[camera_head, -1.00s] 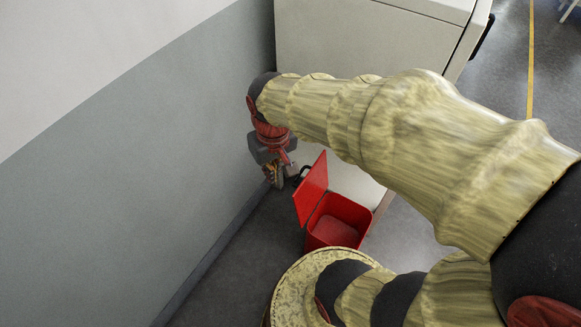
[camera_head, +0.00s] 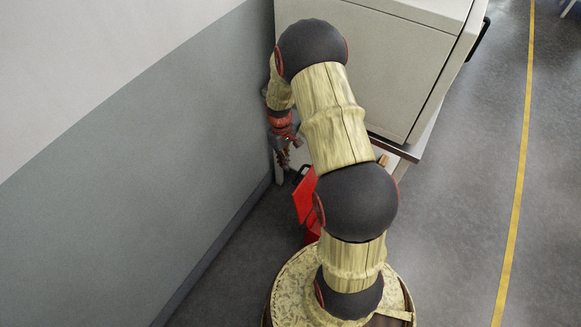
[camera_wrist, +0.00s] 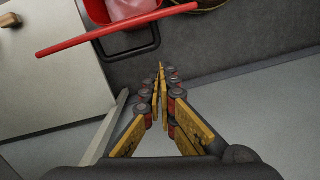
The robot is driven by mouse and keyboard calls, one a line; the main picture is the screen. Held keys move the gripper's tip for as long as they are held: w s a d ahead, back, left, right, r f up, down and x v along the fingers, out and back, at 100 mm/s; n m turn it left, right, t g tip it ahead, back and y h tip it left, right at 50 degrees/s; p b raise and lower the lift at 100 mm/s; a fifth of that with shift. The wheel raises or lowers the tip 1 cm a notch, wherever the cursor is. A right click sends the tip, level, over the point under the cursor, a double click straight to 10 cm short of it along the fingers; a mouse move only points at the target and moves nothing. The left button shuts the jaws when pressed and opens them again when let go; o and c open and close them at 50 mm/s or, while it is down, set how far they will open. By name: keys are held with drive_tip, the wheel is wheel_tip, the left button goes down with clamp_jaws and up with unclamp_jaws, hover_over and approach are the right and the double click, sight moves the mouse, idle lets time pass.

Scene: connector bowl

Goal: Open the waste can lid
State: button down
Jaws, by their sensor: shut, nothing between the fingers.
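The red waste can (camera_head: 312,237) stands on the floor beside the white machine, mostly hidden behind my arm in the head view. Its red lid (camera_head: 304,198) stands raised and tilted up on the side toward the wall. In the wrist view the lid (camera_wrist: 95,36) shows nearly edge-on, with the can's black bracket (camera_wrist: 140,48) below it and a pale inside of the can above. My gripper (camera_wrist: 161,72) is shut and empty, its fingertips pointing toward the can and apart from the lid. In the head view my gripper (camera_head: 282,160) is between the lid and the wall.
The grey wall (camera_head: 150,170) runs close along the left of my gripper. The large white machine (camera_head: 400,60) stands behind the can; a pale cabinet face (camera_wrist: 40,80) fills the left of the wrist view. Open floor (camera_head: 460,220) lies to the right.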

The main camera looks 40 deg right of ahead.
drive_tip(key=w+d+r+n+t, duration=0.1)
drive_tip(key=w+d+n, duration=0.1)
drive_tip(key=w, duration=0.2)
drive_tip(key=s+d+f+b, duration=0.1)
drive_tip(key=s+f+b, duration=0.2)
drive_tip(key=f, duration=0.5)
drive_tip(key=shift+s+f+h+b, duration=0.2)
drive_tip(key=shift+f+h+b, duration=0.1)
drive_tip(key=shift+b, duration=0.25)
drive_tip(key=shift+d, duration=0.1)
